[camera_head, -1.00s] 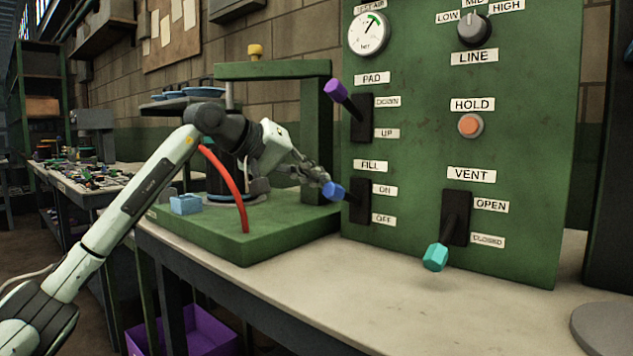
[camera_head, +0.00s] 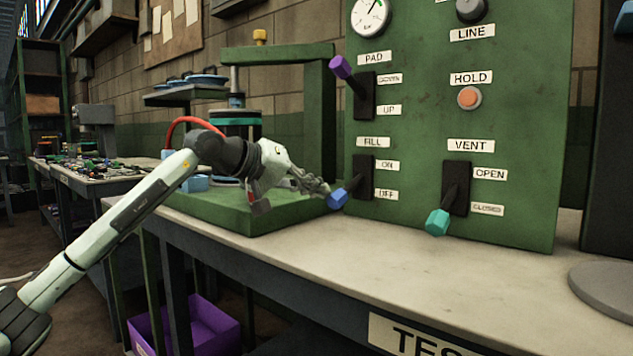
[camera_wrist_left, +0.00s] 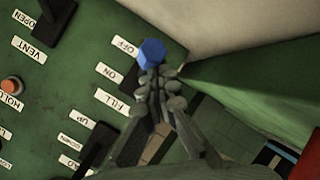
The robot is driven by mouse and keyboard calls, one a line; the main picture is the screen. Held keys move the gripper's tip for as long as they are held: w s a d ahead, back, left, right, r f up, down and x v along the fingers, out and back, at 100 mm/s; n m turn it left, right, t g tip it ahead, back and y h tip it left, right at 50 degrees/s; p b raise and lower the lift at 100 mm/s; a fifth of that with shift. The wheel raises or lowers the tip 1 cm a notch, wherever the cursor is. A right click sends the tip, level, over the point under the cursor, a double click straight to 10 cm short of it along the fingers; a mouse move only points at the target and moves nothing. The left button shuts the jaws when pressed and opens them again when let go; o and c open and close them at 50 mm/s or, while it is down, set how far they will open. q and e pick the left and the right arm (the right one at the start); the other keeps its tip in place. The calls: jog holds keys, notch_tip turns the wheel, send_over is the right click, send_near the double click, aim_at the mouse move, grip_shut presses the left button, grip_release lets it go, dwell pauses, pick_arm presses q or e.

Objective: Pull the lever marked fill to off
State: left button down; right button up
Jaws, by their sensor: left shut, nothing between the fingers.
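The fill lever has a blue knob (camera_head: 338,198) and sits in a black slot plate (camera_head: 364,178) on the green panel (camera_head: 411,145). Its knob points down and left, level with or just below the OFF label (camera_head: 386,195). My left gripper (camera_head: 324,188) is shut and empty, with its fingertips at the blue knob's left side. In the left wrist view the blue knob (camera_wrist_left: 152,52) lies just beyond the closed fingertips (camera_wrist_left: 160,80); whether they touch cannot be told. My right gripper is not in view.
The pad lever with a purple knob (camera_head: 340,67) is above and the vent lever with a teal knob (camera_head: 437,222) is to the right. A green press stand (camera_head: 240,212) is behind my left arm. The bench top (camera_head: 420,270) in front is clear.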

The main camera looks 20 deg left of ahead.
pick_arm(q)
jog(key=shift+r, duration=0.3)
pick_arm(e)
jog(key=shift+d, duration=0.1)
pick_arm(q)
jog(key=shift+r+p, duration=0.65)
jog(key=shift+r, duration=0.05)
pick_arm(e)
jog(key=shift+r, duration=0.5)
